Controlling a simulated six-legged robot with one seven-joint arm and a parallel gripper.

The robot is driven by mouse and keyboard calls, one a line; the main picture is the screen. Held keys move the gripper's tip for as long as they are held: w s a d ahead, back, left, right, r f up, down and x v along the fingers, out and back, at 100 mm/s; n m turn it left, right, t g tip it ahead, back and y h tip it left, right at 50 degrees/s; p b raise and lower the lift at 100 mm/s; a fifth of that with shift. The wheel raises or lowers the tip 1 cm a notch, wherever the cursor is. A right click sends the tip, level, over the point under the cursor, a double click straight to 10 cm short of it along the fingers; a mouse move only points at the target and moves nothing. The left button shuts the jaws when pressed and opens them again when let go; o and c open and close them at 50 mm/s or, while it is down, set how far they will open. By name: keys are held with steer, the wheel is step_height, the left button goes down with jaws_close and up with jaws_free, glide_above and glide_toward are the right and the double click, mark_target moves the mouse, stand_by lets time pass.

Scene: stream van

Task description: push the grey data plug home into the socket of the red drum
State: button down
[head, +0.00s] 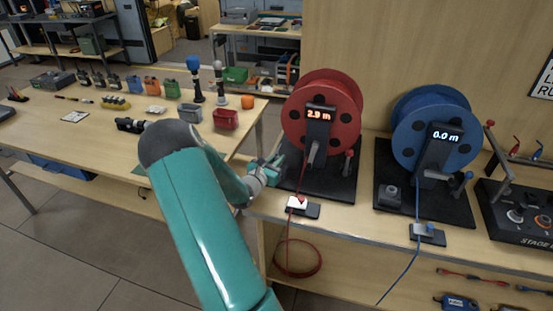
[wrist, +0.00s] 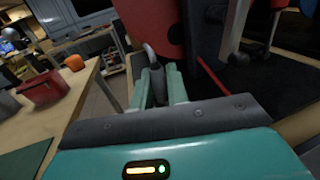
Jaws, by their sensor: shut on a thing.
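The red drum (head: 296,112) stands upright on a dark base on the bench, with a display reading 2.9 m. It also fills the top middle of the wrist view (wrist: 147,22). My gripper (head: 272,166) is low at the drum's left side. In the wrist view my gripper (wrist: 161,78) is shut on the grey data plug (wrist: 156,76), a dark grey body with a light grey curved piece at its far end. The plug's tip is near the drum's lower edge. I cannot make out the socket or whether the plug touches it.
A blue drum (head: 404,109) reading 0.0 m stands to the right. A red cable (head: 303,240) hangs over the bench's front edge. A table with a red bin (head: 225,119) and several tools is at left, with a gap between it and the bench.

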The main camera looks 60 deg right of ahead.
steer(key=shift+f, duration=0.3)
steer(key=c, duration=1.3)
jaws_free()
steer(key=shift+a, duration=0.1)
steer(key=a, duration=0.4)
steer(key=w+a, duration=0.1)
steer(key=a, duration=0.8)
steer(key=shift+w+a, duration=0.2)
steer(key=shift+a, duration=0.05)
steer(key=a+r+m+t+y, duration=0.2)
steer(key=a+r+m+y, duration=0.3)
steer(key=a, duration=0.9)
steer(key=s+a+r+m+t+y, duration=0.1)
steer(key=a+r+m+t+y, duration=0.2)
steer(key=a, duration=1.2)
steer(key=s+a+r+m+t+y, duration=0.1)
steer(key=a+r+m+t+y, duration=0.1)
steer(key=a+r+m+y, duration=0.6)
steer(key=a+r+y, duration=0.2)
steer(key=a+r, duration=0.4)
steer(key=a, duration=0.1)
steer(key=shift+m, duration=0.4)
